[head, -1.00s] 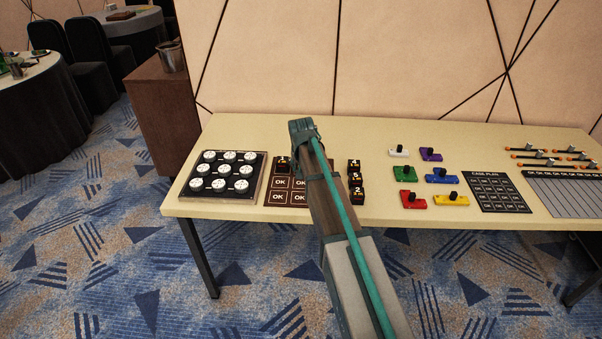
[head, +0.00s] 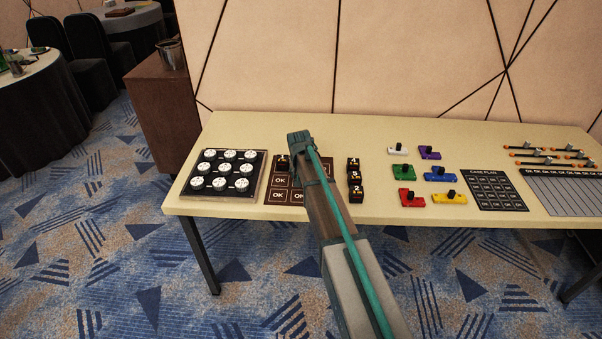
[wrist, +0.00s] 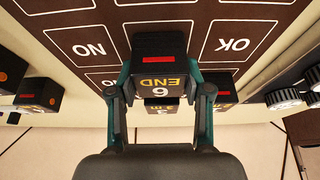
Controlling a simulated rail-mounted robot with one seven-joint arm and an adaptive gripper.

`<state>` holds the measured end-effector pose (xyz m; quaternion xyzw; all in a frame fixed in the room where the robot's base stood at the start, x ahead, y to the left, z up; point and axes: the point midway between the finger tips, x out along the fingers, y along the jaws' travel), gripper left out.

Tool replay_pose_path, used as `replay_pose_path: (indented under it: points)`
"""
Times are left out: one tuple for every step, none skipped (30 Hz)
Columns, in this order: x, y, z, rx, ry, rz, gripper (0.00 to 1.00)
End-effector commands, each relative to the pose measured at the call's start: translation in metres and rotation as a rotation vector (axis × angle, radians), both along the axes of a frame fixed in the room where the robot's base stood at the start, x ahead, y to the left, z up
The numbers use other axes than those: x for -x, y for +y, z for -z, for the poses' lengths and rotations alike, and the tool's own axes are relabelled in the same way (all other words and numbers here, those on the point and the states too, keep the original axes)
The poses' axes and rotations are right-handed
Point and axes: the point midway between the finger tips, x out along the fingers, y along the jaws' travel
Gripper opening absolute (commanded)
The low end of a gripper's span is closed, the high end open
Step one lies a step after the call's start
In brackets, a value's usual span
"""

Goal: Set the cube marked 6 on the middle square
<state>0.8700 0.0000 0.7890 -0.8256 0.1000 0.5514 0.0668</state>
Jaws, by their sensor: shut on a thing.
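My gripper (wrist: 160,72) is shut on a black cube marked 6 (wrist: 161,88) with "END" on its face, seen in the wrist view. It holds the cube over the brown board (head: 270,201) of outlined "OK" squares. In the wrist view the held cube covers the board's middle square, and I cannot tell whether it touches the board. A second cube (wrist: 160,106) shows partly behind it, and another cube (wrist: 222,88) sits at the board's far edge. In the head view my gripper (head: 299,141) is over the board; the held cube is hidden.
A column of black numbered cubes (head: 354,178) stands just right of the board. A panel of white round knobs (head: 226,174) lies to its left. Coloured blocks (head: 404,172) and a dark chart (head: 497,191) are farther right. Bare tabletop (head: 380,212) shows near the front edge.

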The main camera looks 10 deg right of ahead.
Motion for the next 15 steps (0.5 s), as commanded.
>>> replay_pose_path:
  points:
    - [0.0000,0.0000,0.0016,0.000,0.000,0.000,0.07]
    - [0.0000,0.0000,0.0026,0.000,0.000,0.000,0.07]
    - [0.0000,0.0000,0.0039,0.000,0.000,0.000,0.07]
    - [0.0000,0.0000,0.0028,0.000,0.000,0.000,0.54]
    - [0.0000,0.0000,0.0026,0.000,0.000,0.000,0.59]
    - [0.0000,0.0000,0.0026,0.000,0.000,0.000,0.66]
    - [0.0000,0.0000,0.0026,0.000,0.000,0.000,0.71]
    - [0.0000,0.0000,0.0026,0.000,0.000,0.000,0.74]
    - [0.0000,0.0000,0.0025,0.000,0.000,0.000,0.74]
    - [0.0000,0.0000,0.0025,0.000,0.000,0.000,0.74]
    - [0.0000,0.0000,0.0025,0.000,0.000,0.000,0.74]
    - [0.0001,0.0000,0.0024,0.000,0.000,0.000,0.74]
    - [0.0001,0.0000,0.0024,0.000,0.000,0.000,0.74]
    - [0.0000,0.0000,0.0024,0.000,0.000,0.000,0.74]
    - [0.0000,0.0000,0.0024,0.000,0.000,0.000,0.74]
